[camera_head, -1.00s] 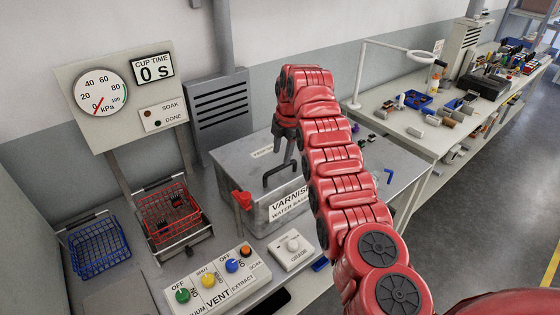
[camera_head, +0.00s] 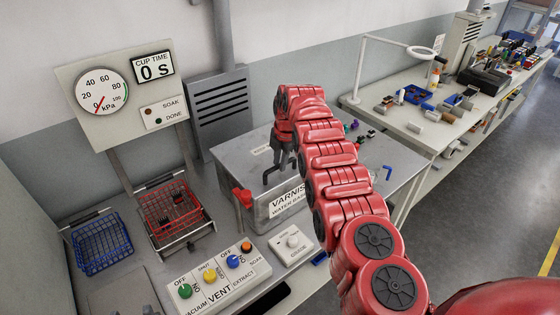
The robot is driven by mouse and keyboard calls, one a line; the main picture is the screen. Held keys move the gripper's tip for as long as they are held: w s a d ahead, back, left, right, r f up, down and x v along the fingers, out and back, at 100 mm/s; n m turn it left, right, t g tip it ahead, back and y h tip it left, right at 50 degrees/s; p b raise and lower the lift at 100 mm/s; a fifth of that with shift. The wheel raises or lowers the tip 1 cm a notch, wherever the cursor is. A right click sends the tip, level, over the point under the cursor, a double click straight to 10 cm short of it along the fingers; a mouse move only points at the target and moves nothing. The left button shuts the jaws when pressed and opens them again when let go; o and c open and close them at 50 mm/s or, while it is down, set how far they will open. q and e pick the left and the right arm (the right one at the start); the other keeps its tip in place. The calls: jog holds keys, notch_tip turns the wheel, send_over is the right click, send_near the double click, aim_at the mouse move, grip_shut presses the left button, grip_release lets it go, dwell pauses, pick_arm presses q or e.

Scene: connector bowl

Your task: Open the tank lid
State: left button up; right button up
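The tank (camera_head: 252,190) is a grey metal box labelled VARNISH, with a flat grey lid (camera_head: 235,154) on top. The lid looks shut. A dark bar handle (camera_head: 266,177) stands on the lid. My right gripper (camera_head: 281,161) points down at the handle, its dark fingers beside or over the bar. I cannot tell whether the fingers touch it or how far apart they are. My red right arm hides the right part of the lid and some of the label. My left gripper is out of view.
A red lever (camera_head: 242,196) stands at the tank's left front corner. A red wire basket (camera_head: 172,212) and a blue one (camera_head: 101,243) are at left. A gauge board (camera_head: 120,95) rises behind.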

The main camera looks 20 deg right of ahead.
grip_shut()
jog(key=shift+s+f, duration=0.1)
dwell(1.0)
